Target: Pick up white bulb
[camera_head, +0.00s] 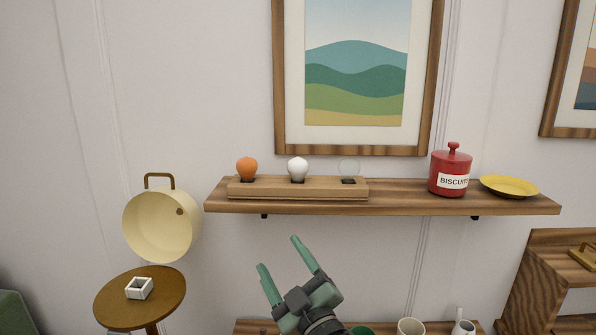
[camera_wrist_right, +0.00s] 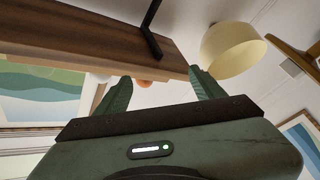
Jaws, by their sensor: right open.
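The white bulb (camera_head: 298,167) stands upright in the middle of a wooden block (camera_head: 300,192) on the wall shelf. An orange bulb (camera_head: 247,167) is to its left and a clear bulb (camera_head: 349,167) to its right. My right gripper (camera_head: 279,253) is open and empty, below the shelf and apart from the bulbs. In the right wrist view the open gripper (camera_wrist_right: 160,85) shows the shelf's underside, with the orange bulb (camera_wrist_right: 143,83) peeking out past the shelf edge between the fingers. My left gripper is not in view.
The wall shelf (camera_head: 400,203) also holds a red biscuit jar (camera_head: 448,174) and a yellow plate (camera_head: 509,186). A framed picture (camera_head: 279,90) hangs above. Cups stand lower right.

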